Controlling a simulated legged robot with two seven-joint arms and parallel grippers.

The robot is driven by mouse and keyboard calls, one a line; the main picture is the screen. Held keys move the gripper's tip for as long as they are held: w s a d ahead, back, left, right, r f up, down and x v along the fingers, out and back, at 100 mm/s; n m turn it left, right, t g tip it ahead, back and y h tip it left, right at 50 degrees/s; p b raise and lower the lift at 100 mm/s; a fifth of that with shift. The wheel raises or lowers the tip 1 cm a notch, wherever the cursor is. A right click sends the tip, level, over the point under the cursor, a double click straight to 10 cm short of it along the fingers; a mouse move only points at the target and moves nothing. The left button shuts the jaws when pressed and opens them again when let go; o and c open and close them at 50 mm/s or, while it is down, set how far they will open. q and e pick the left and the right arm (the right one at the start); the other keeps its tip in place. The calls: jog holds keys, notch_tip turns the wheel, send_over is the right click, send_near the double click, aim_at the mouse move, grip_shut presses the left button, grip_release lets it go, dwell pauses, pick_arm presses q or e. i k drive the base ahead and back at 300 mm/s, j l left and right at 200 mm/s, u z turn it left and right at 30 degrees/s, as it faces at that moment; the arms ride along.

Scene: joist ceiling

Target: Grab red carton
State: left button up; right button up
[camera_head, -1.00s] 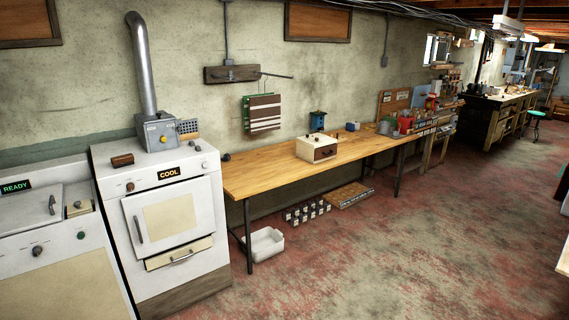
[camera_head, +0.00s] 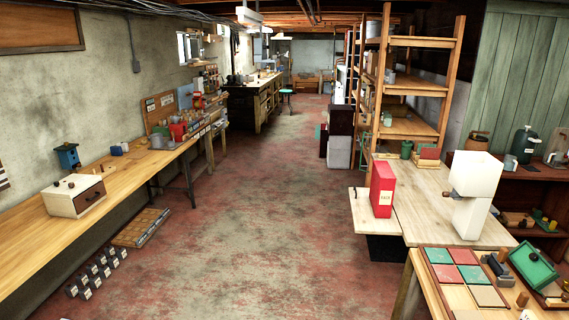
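A red carton (camera_head: 382,190) with a small pale label stands upright on the light wooden table (camera_head: 425,228) at the right of the head view. It is near the table's left side, a little left of a white dispenser-like box (camera_head: 474,196). Neither of my grippers shows in the view, so I cannot see where they are relative to the carton.
A long wooden bench (camera_head: 118,185) runs along the left wall. Wooden shelves (camera_head: 410,128) stand behind the carton's table. A nearer table at lower right holds a board with red and green squares (camera_head: 466,276). The floor aisle (camera_head: 270,190) between is open.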

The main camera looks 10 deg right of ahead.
aim_at(383, 180)
jog(key=i+l+z, duration=0.1)
jog(key=i+z, duration=0.3)
jog(key=i, duration=0.65)
jog(key=i+j+z, duration=0.2)
jog(key=i+z, duration=0.15)
jog(key=i, duration=0.65)
